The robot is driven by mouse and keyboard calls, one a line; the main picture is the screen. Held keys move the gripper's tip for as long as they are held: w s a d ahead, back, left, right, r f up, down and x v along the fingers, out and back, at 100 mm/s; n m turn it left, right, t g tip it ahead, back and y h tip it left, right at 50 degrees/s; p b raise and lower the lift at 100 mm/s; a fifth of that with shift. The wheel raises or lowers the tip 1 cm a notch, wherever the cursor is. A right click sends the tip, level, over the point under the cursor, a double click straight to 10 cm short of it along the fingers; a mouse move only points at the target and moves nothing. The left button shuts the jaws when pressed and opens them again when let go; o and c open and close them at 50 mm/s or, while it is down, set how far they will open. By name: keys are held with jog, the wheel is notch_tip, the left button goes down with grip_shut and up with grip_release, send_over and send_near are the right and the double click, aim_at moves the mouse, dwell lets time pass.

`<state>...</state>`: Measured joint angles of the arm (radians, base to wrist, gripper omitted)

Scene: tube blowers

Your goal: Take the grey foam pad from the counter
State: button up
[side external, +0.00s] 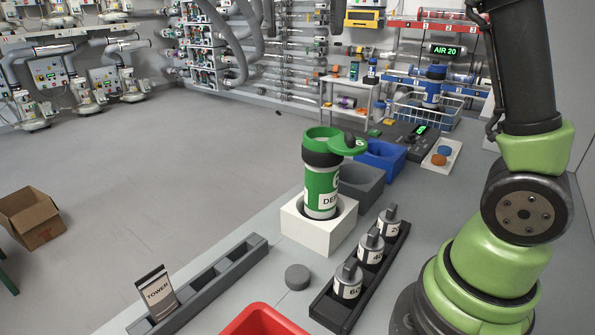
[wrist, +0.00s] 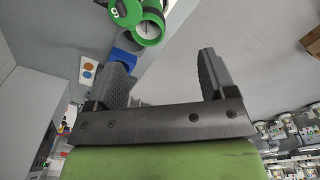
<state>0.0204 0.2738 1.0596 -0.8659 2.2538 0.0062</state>
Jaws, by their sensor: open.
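The grey foam pad (side external: 298,277) is a small dark round disc lying flat on the counter (side external: 247,298) in the side view. It sits between the long grey slotted rail on its left and the black weight rack on its right. I cannot make out the pad in the wrist view. My gripper (wrist: 166,65) is open and empty in the wrist view, its two dark grey ridged fingers wide apart. The gripper is outside the side view, where only my arm shows at the right, so its distance from the pad cannot be judged.
A green canister (side external: 321,185) stands in a white block (side external: 342,231) behind the pad. A black rack (side external: 337,315) holds labelled weights. A red bin (side external: 262,320) is at the front. A grey rail (side external: 215,285) holds a TOWER card (side external: 157,291). Blue (side external: 380,157) and grey bins are farther back.

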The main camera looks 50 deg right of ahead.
jog(key=s+a+n, duration=0.3)
jog(key=a+n, duration=0.2)
jog(key=n, duration=0.2)
send_over(296, 271)
jog(key=shift+y, duration=0.3)
notch_tip(296, 271, down, 34)
jog(key=shift+w+d+f, duration=0.1)
jog(key=shift+f, duration=2.7)
jog(key=c, duration=1)
